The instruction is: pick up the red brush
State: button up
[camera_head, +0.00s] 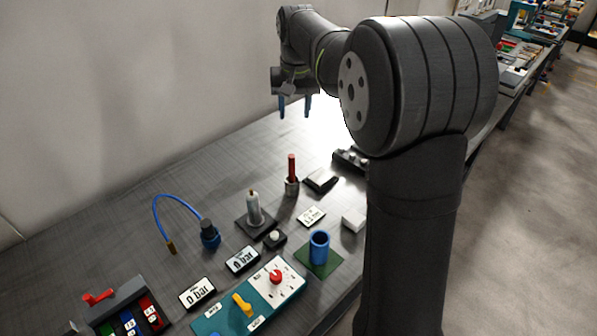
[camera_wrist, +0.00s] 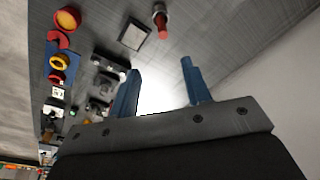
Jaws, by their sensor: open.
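The red brush (camera_head: 292,168) stands upright in a small grey holder (camera_head: 292,187) near the middle of the bench in the head view. In the wrist view the brush (camera_wrist: 162,26) shows at the top, beyond the fingertips, with its grey holder (camera_wrist: 158,8) behind it. My gripper (camera_head: 294,107) is above the far part of the bench, higher than the brush and well apart from it. Its two blue fingers, also in the wrist view (camera_wrist: 160,70), are spread with nothing between them. The brush's lower end is hidden in the holder.
Close to the brush are a black-and-white block (camera_head: 320,180), a pale bottle on a dark base (camera_head: 254,210) and a label plate (camera_head: 311,216). A blue cup (camera_head: 319,246) and a teal panel (camera_head: 235,310) stand nearer. A wall (camera_head: 130,80) runs behind the bench.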

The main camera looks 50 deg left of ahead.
jog(key=w+a+f+n+h, duration=0.1)
jog(key=w+a+f+n, duration=0.15)
jog(key=f+n, duration=0.2)
jog(key=n, duration=0.1)
send_over(292, 181)
jog(key=shift+g, duration=0.4)
jog(key=f, duration=1.7)
jog(key=shift+w+a+f, duration=0.25)
jog(key=shift+w+a, duration=0.1)
grip_shut()
